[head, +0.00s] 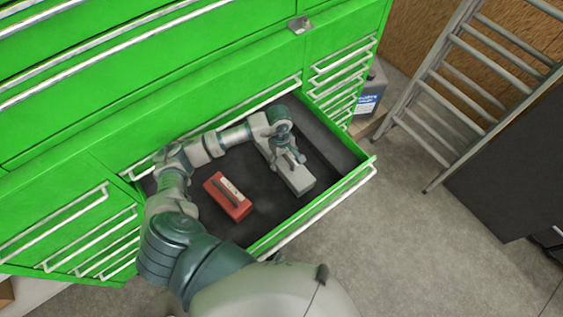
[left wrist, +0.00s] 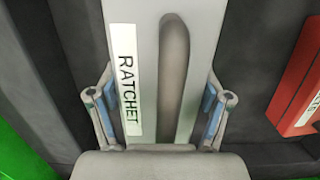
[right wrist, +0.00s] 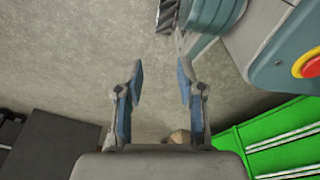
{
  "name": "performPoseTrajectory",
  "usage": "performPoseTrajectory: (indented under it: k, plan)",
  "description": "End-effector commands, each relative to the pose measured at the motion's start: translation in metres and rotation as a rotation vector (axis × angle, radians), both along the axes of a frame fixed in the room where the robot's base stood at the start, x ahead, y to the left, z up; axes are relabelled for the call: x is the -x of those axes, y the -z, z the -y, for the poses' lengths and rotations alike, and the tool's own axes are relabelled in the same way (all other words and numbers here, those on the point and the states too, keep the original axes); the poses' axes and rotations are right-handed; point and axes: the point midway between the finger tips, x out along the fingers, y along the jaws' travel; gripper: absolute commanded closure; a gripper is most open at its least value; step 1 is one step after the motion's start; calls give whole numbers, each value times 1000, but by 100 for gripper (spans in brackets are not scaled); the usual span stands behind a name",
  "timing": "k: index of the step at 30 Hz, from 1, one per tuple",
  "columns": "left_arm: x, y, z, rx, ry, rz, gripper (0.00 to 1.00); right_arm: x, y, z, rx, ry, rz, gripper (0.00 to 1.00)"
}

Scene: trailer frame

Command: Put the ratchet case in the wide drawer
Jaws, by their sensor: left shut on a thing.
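The grey ratchet case (head: 299,180) is inside the open wide drawer (head: 322,203), toward its right side. In the left wrist view the case (left wrist: 205,25) shows a white label reading RATCHET and a long grooved handle. My left gripper (head: 291,160) is over the case, and its fingers (left wrist: 160,108) close on both sides of it. Whether the case rests on the drawer floor is hard to tell. My right gripper (right wrist: 158,85) shows in its wrist view, with fingers apart and nothing between them, above the concrete floor.
A red case (head: 228,196) with a white label lies in the drawer left of the ratchet case. The green cabinet (head: 130,105) stands behind. A ladder (head: 450,85) and a jug (head: 371,92) are at the right. Dark drawer floor is bare around the cases.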

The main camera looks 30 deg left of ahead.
Motion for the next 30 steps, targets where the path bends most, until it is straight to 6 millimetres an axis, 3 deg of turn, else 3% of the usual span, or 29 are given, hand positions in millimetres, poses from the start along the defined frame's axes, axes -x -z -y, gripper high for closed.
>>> performPoseTrajectory:
  k: [3,10,11,13,26,30]
  plan:
    - [0,19,-5,4,-3,-4,82,-2,-1,-4,2,1,1,62]
    - [-1,23,-8,6,0,0,82,-2,-1,-3,3,1,2,62]
    - [0,24,-8,6,0,-2,17,-2,-1,-3,2,1,1,62]
    - [0,23,-6,4,0,-3,0,-2,-1,-3,2,0,1,62]
    - [0,18,-2,1,0,-1,0,-2,-3,-6,-3,1,5,62]
    - [-1,4,-7,3,0,0,0,17,7,0,3,0,-11,62]
